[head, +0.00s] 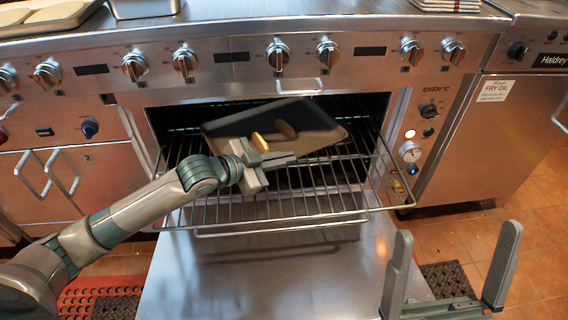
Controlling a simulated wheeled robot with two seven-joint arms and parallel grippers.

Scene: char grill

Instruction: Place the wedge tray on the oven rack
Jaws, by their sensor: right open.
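My right gripper (450,272) is open and empty at the lower right, apart from the rack and tray.
The oven door (250,280) is lowered below the rack. Control knobs (278,54) line the panel above the opening, and oven controls (410,152) stand to its right. A fryer cabinet (505,130) is at the right. The rack's front part is bare.

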